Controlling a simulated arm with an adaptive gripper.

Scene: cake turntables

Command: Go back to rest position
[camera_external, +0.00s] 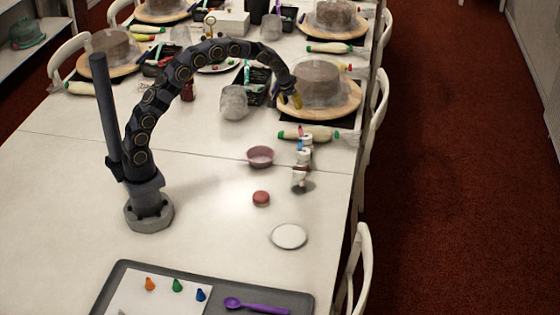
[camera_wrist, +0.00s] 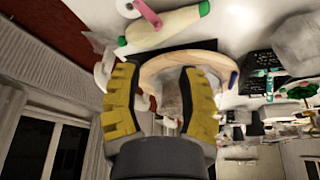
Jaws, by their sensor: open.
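My gripper (camera_external: 291,101) is at the end of my arched arm, low beside the near left edge of a wooden cake turntable (camera_external: 345,108) that bears a covered brown cake (camera_external: 318,84). In the wrist view, my gripper (camera_wrist: 160,85) shows two yellow ridged fingers spread apart, with nothing seen held between them. The turntable rim (camera_wrist: 185,58) shows beyond the fingers there. I cannot tell whether the fingers touch it.
A pink bowl (camera_external: 260,156), a small figure (camera_external: 301,172), a red macaron (camera_external: 261,198) and a white plate (camera_external: 289,236) stand on the white table (camera_external: 60,170). A grey tray (camera_external: 120,280) is at the front. Clear table lies left of my base.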

